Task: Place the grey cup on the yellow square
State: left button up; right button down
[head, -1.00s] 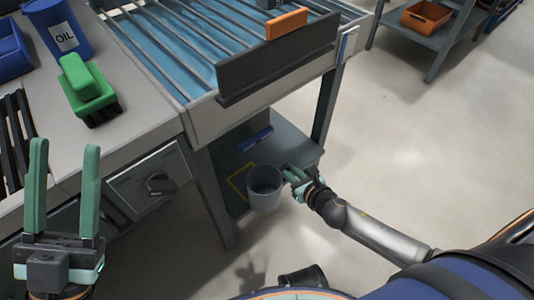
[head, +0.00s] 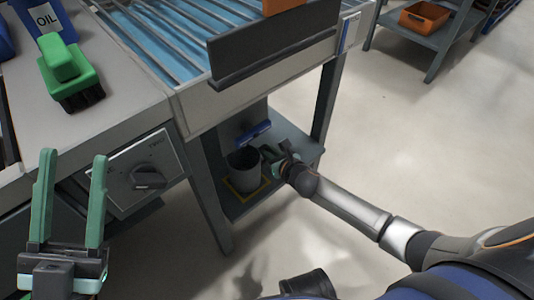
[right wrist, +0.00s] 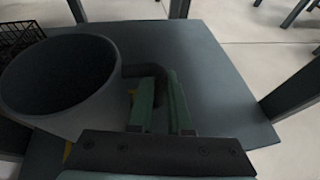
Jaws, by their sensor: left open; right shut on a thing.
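The grey cup (head: 243,172) is upright over the yellow square (head: 263,190) on the low shelf under the conveyor. The square's outline shows around the cup's lower part; I cannot tell whether the base touches the shelf. My right gripper (head: 273,156) is at the cup's right side, shut on its handle. In the right wrist view the cup (right wrist: 60,85) fills the left, and the green fingers of the right gripper (right wrist: 158,100) close around the handle. My left gripper (head: 70,200) is open and empty at the lower left, in front of the workbench.
The low shelf (head: 292,150) has free room right of the cup. A blue object (head: 254,134) lies behind the cup. Table legs (head: 212,190) flank the shelf. A green brush (head: 70,80) sits on the workbench. A dark panel (head: 270,45) edges the conveyor above.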

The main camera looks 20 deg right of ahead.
jog(key=shift+r, duration=0.1)
jog(key=c, duration=0.8)
grip_release()
jog(key=shift+f, duration=0.2)
jog(key=shift+c, duration=0.2)
